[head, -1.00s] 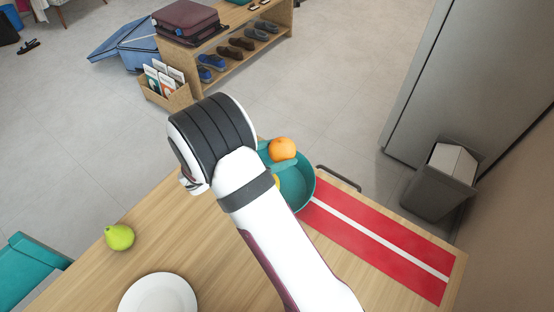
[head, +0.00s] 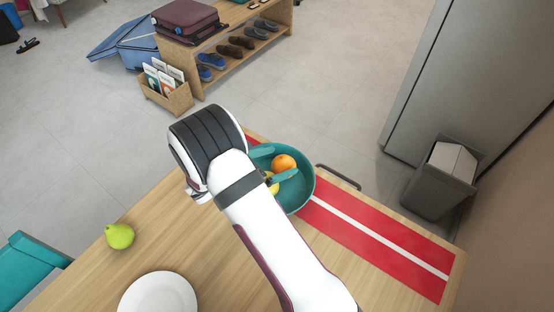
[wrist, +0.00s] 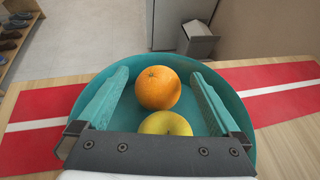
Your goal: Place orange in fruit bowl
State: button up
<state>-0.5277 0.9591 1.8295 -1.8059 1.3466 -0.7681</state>
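The orange (head: 283,162) is inside the teal fruit bowl (head: 303,192), toward its far side. In the wrist view the orange (wrist: 158,88) sits beyond a yellow fruit (wrist: 166,123) that is also in the bowl (wrist: 147,63). My gripper (head: 273,164) is over the bowl with its teal fingers spread. In the wrist view the fingers of my gripper (wrist: 160,97) stand on either side of the orange, with a gap to each. Part of the bowl is hidden behind my arm in the head view.
The bowl stands on a red runner with a white stripe (head: 380,240) on the wooden table. A green pear (head: 119,236) and a white plate (head: 158,296) are at the left and front. A grey bin (head: 440,182) stands beyond the table.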

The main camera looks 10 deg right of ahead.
jog(key=shift+r, duration=0.3)
jog(key=v, duration=1.2)
jog(key=s+d+r+m+g+y, duration=0.2)
jog(key=s+d+r+m+g, duration=0.2)
jog(key=s+d+m, duration=0.3)
jog(key=s+d+r+m+g+y, duration=0.35)
jog(key=s+d+r+m, duration=0.2)
jog(key=s+m, duration=0.3)
jog(key=s+a+m+y, duration=0.2)
jog(key=s+m+y, duration=0.1)
jog(key=s+m, duration=0.2)
jog(key=s+a+m+y, duration=0.2)
jog(key=s+m+y, duration=0.2)
jog(key=m, duration=0.5)
jog(key=shift+s+a+r, duration=0.3)
jog(key=shift+s+r, duration=0.05)
jog(key=shift+s, duration=0.2)
